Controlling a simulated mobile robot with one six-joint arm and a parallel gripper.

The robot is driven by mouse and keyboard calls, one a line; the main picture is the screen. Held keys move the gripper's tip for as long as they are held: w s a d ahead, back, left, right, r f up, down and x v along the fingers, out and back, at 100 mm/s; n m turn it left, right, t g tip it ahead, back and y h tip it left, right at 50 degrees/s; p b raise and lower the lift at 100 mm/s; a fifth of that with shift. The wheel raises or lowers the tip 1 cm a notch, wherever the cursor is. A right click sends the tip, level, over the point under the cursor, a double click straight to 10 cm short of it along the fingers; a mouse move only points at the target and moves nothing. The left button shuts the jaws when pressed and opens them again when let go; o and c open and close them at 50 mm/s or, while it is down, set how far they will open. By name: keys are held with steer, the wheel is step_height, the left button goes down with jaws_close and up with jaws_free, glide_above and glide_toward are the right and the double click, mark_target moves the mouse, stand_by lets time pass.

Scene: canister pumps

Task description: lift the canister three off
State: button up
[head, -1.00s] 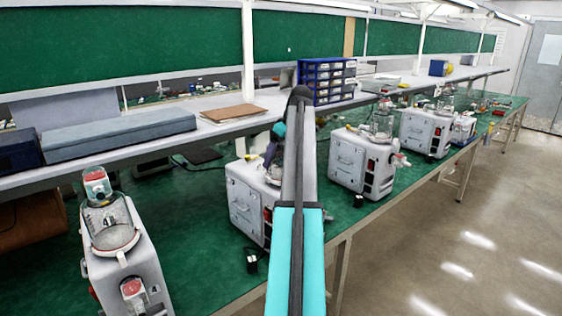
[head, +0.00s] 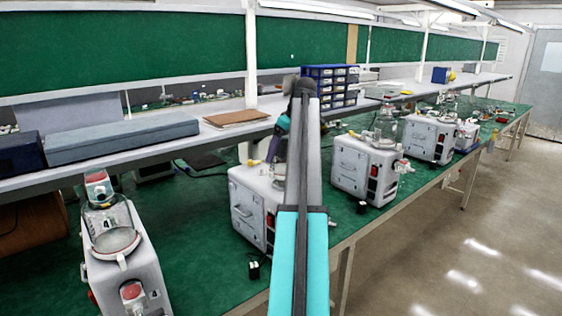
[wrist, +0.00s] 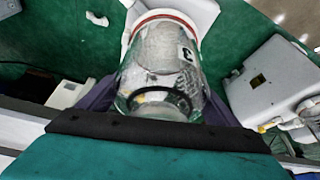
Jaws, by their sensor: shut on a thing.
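The canister three (wrist: 165,65) is a clear jar with a reddish rim band and a "3" label, seen close up in the wrist view. My gripper (wrist: 160,100) is shut on it, with a dark purple finger on each side. In the head view my gripper (head: 283,124) is mostly hidden behind my arm, above a white pump unit (head: 252,205) with a front handle. The canister is largely hidden there too. I cannot tell whether it is clear of its pump.
A pump with canister four (head: 112,235) stands at the left front. More pumps (head: 366,165) (head: 430,137) stand along the green bench to the right. A shelf with a blue drawer cabinet (head: 330,85) runs behind my gripper.

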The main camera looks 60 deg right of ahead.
steer(key=s+d+r+b, duration=0.1)
steer(key=s+d+b, duration=0.2)
steer(key=s, duration=1.2)
steer(key=shift+s+d+r+b, duration=0.15)
steer(key=shift+d+b, duration=0.2)
steer(key=shift+d, duration=0.1)
